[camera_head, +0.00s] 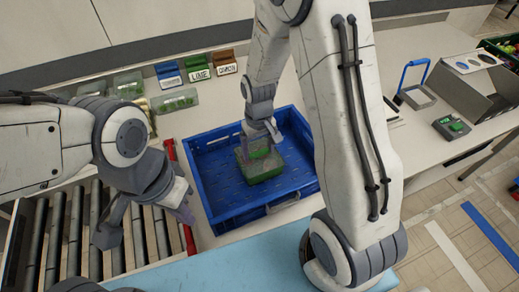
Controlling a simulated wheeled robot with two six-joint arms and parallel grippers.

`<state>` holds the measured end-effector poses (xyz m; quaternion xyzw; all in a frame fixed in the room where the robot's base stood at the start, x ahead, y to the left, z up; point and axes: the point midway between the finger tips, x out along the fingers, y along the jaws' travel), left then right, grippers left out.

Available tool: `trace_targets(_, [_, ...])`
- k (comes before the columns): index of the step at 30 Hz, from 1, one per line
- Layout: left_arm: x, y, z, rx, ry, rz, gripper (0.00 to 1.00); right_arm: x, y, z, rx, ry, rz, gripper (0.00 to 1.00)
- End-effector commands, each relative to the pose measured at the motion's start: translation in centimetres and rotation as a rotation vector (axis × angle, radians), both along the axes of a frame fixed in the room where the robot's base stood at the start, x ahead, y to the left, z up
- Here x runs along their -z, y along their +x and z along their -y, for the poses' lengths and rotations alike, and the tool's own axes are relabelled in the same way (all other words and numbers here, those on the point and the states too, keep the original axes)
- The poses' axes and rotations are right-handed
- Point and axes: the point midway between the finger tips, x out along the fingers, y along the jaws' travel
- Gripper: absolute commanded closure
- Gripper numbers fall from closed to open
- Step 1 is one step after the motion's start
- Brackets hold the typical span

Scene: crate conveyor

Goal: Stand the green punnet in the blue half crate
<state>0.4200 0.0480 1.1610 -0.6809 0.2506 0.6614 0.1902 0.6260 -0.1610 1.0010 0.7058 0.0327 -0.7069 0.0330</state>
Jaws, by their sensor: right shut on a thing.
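Rollers (54,240) and a red rail (186,228) lie left of the crate. Behind stand clear punnets (175,101) and blue, green and brown labelled holders (198,70). A grey bin (470,90) and a scale-like device (451,127) stand at right.

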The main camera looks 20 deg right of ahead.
Motion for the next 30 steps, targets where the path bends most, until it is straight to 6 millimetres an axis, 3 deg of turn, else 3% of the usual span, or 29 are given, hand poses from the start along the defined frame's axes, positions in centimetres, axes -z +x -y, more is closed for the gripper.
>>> trace_targets(4, [-0.4, 0.0, 0.0, 0.0, 0.0, 0.0, 1.0, 1.2, 0.0, 0.0, 0.0, 0.0, 0.0, 0.93])
trace_targets(15, [0.0, 0.0, 0.0, 0.0, 0.0, 0.0, 1.0, 1.8, 0.0, 0.1, 0.0, 0.0, 0.002, 0.93])
trace_targets(16, [-0.1, 0.0, 0.0, 0.0, 0.0, 0.0, 1.0, 1.7, 0.0, 0.1, 0.0, 0.0, 0.002, 0.07])
trace_targets(17, [-0.2, 0.0, 0.0, 0.0, 0.0, 0.0, 1.0, 1.6, 0.0, 0.1, 0.0, 0.0, 0.002, 0.0])
trace_targets(25, [-0.3, 0.0, 0.0, 0.0, 0.0, 0.0, 1.0, 1.5, 0.0, 0.1, 0.0, 0.0, 0.002, 0.0])
trace_targets(30, [-0.1, 0.0, 0.0, 0.0, 0.0, 0.0, 1.0, 0.2, 0.2, 0.1, 0.0, 0.001, 0.006, 0.0])
